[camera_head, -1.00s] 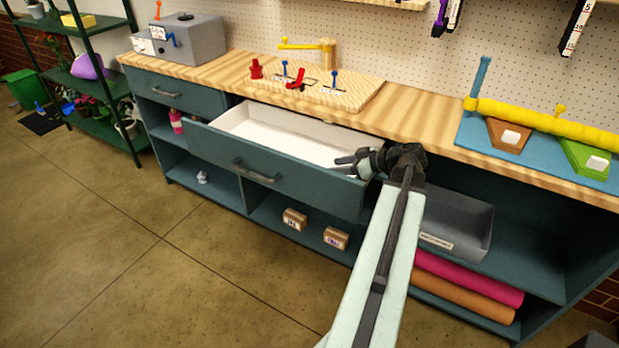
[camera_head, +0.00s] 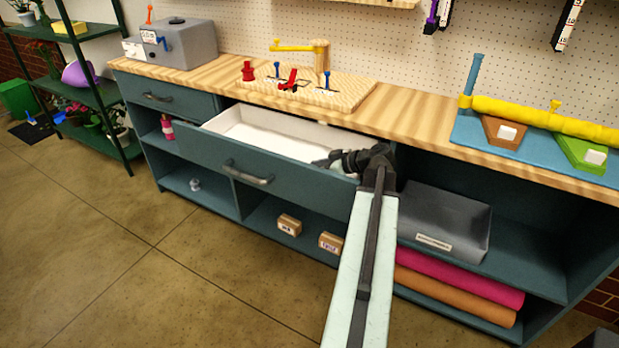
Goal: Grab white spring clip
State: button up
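I cannot make out a white spring clip for certain. The open drawer (camera_head: 217,123) has a white interior, and a clip in it would be hard to see against the white; my gripper hides part of its right end.
The wooden countertop (camera_head: 420,113) runs behind the drawer, with a wooden board (camera_head: 350,97) carrying red and blue pieces. A grey bin (camera_head: 440,220) stands on the shelf right of my arm. Pink (camera_head: 460,278) and orange rolls lie below it. The floor in front is clear.

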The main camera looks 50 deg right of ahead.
grip_shut()
jog(key=shift+r, duration=0.15)
notch_tip(320, 180, up, 10)
jog(key=p, duration=1)
